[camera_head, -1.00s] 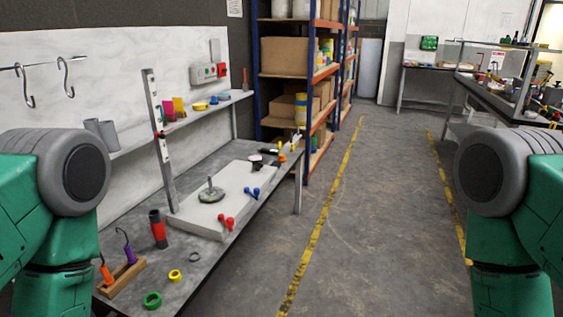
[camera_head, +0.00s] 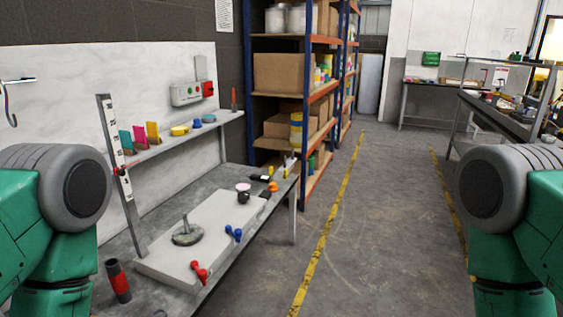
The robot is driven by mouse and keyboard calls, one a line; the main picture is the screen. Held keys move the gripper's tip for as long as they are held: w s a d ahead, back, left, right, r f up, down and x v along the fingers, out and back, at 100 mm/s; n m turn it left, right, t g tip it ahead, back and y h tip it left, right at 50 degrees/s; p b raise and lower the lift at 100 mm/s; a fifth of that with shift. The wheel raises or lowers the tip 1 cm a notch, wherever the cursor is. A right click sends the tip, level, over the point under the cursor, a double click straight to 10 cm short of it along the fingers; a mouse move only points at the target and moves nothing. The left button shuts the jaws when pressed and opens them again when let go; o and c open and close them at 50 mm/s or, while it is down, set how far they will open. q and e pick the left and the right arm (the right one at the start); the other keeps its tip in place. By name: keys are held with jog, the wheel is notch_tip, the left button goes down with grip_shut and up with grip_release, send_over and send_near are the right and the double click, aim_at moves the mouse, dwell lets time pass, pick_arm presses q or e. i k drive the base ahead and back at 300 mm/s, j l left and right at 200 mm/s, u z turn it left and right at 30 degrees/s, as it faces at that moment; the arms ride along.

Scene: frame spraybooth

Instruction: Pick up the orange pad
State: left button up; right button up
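A row of small thin upright pads stands on the wall shelf at the left: a teal pad (camera_head: 126,141), a magenta pad (camera_head: 139,135) and a yellow-orange pad (camera_head: 153,132). A small orange object (camera_head: 273,186) lies at the far end of the workbench; it is too small to tell its exact shape. I cannot tell for sure which of the two is the orange pad. Neither gripper shows; only parts of my green and grey arms are in view at both sides, apart from these things.
The workbench (camera_head: 228,176) holds a pale slab (camera_head: 205,228) with a round metal piece, and red and blue handled items. A red-and-black cylinder (camera_head: 118,281) stands near. A storage rack (camera_head: 307,120) stands beyond. The floor aisle (camera_head: 385,220) is clear.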

aim_at(273, 188)
jog(key=i+l, duration=0.25)
jog(key=i, duration=0.25)
jog(key=i+l, duration=0.2)
jog(key=i, duration=0.3)
jog(key=i+l, duration=0.25)
jog(key=i, duration=0.2)
jog(key=i+l, duration=0.25)
jog(key=i, duration=0.25)
jog(key=i+l, duration=0.1)
jog(key=i, duration=0.7)
jog(key=i+l, duration=0.1)
jog(key=i, duration=0.75)
